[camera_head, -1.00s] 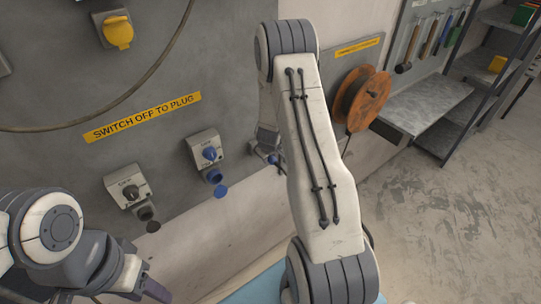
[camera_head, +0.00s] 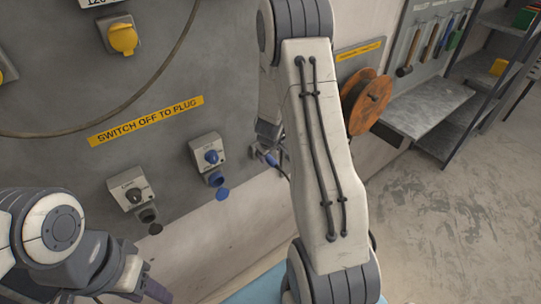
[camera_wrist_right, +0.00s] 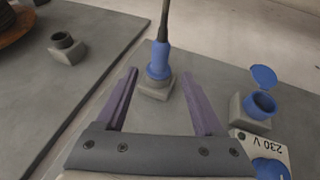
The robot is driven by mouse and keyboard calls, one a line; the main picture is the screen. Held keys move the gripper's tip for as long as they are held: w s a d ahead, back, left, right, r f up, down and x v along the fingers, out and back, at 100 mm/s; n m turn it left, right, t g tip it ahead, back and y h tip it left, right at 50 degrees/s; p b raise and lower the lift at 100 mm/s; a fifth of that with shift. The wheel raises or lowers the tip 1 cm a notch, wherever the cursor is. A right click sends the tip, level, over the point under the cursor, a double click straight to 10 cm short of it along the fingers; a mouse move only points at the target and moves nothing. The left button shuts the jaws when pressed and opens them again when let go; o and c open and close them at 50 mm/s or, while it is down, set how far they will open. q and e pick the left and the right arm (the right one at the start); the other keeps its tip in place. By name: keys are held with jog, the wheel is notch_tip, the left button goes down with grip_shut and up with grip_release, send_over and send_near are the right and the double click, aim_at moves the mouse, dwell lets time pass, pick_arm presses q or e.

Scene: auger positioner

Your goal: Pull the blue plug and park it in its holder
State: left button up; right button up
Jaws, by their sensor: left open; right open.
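The blue plug (camera_wrist_right: 159,60) sits in a grey holder (camera_wrist_right: 157,88) on the panel, with its dark cable running out of its end. The plug also shows in the head view (camera_head: 271,159), partly hidden by my right arm. My right gripper (camera_wrist_right: 158,76) is open, its purple fingers on either side of the plug in the picture, with gaps between. Contact depth is unclear. The blue socket (camera_wrist_right: 261,105) is empty with its lid open; it also shows in the head view (camera_head: 214,179). My left gripper (camera_head: 146,287) is open, low at the left, partly cut off.
A blue-knobbed switch box (camera_head: 208,156) is above the blue socket. A second switch box (camera_head: 131,188) with a dark socket is to its left. An orange cable reel (camera_head: 367,101) and shelving stand at the right. The floor at right is clear.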

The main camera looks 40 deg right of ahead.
jog(key=shift+p+v, duration=0.35)
jog(key=shift+v, duration=1.2)
